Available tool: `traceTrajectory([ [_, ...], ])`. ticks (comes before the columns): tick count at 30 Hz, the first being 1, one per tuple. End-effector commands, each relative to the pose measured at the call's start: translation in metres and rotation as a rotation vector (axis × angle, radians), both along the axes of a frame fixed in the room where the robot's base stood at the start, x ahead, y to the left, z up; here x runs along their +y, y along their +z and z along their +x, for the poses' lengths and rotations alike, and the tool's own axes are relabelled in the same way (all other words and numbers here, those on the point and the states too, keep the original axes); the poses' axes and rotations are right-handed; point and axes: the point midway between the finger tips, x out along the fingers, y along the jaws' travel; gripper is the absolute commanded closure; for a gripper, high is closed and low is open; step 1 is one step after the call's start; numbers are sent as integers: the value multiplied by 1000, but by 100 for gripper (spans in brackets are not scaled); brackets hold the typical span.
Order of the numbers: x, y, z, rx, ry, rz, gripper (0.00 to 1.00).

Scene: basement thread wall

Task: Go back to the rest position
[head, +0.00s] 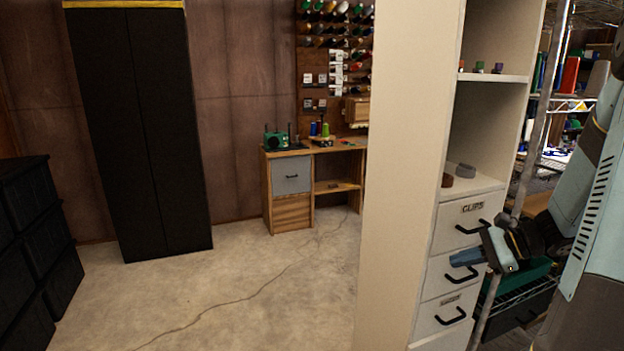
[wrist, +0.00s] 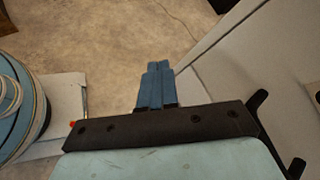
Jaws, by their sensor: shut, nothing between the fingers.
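My gripper (head: 466,257) is at the right of the head view, in front of the white drawer unit (head: 398,180). Its blue fingers point left and look closed together with nothing between them. In the wrist view my gripper (wrist: 156,84) shows its two blue fingers side by side above the concrete floor. My arm comes in from the right edge of the head view. The gripper overlaps the drawer fronts in the picture; I cannot tell whether it touches them.
Drawers with black handles (head: 461,273) face my gripper closely. A wire rack (head: 520,285) stands behind my arm. A wooden desk (head: 292,212), a black cabinet (head: 150,130) and stacked black bins (head: 30,240) stand further left. The concrete floor (head: 230,290) between them is clear.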

Motion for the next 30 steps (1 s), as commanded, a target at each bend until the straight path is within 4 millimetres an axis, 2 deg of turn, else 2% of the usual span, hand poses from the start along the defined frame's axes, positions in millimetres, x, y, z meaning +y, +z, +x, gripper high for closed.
traceTrajectory([
  [3,26,16,-12,-24,118,-116,100],
  [12,73,51,-49,-106,391,-403,100],
  [21,102,85,-89,-228,633,-688,100],
  [30,117,119,-127,-390,834,-966,100],
])
